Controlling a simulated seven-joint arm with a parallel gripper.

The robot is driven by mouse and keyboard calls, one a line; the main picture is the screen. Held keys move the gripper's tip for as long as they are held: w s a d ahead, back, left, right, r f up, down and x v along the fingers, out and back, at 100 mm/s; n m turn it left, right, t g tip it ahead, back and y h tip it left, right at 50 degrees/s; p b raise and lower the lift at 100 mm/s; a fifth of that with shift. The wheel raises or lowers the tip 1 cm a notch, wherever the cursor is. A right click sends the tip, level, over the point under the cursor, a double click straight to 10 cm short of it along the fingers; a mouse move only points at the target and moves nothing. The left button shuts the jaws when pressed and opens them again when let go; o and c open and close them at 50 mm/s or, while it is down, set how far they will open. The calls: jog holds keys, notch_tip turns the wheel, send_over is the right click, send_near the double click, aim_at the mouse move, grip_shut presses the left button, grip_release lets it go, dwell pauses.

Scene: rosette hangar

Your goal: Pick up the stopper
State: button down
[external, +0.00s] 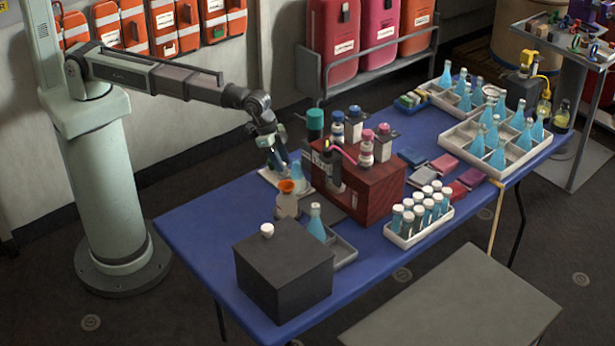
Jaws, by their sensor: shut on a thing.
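A white rounded cap (267,229) sits on the black box (284,270) at the front, apart from my gripper. A clear bottle (287,204) with an orange top stands just in front of my gripper.
A dark red wooden box (378,190) with bottles stands right of my gripper. A green-capped bottle (315,124) is behind it. A rack of white-capped vials (420,212) and a tray of blue flasks (493,148) lie farther right. The blue table's left end (200,220) is clear.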

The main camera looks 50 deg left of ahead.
notch_tip(320, 180, up, 9)
jog(key=shift+d+r, duration=0.35)
jog(key=shift+d, duration=0.8)
jog(key=shift+d+r, duration=0.4)
jog(key=shift+d, duration=0.7)
jog(key=shift+d+r, duration=0.35)
jog(key=shift+d, duration=0.8)
jog(key=shift+f, duration=0.45)
jog(key=shift+f, duration=0.4)
jog(key=shift+f, duration=0.35)
jog(key=shift+f, duration=0.3)
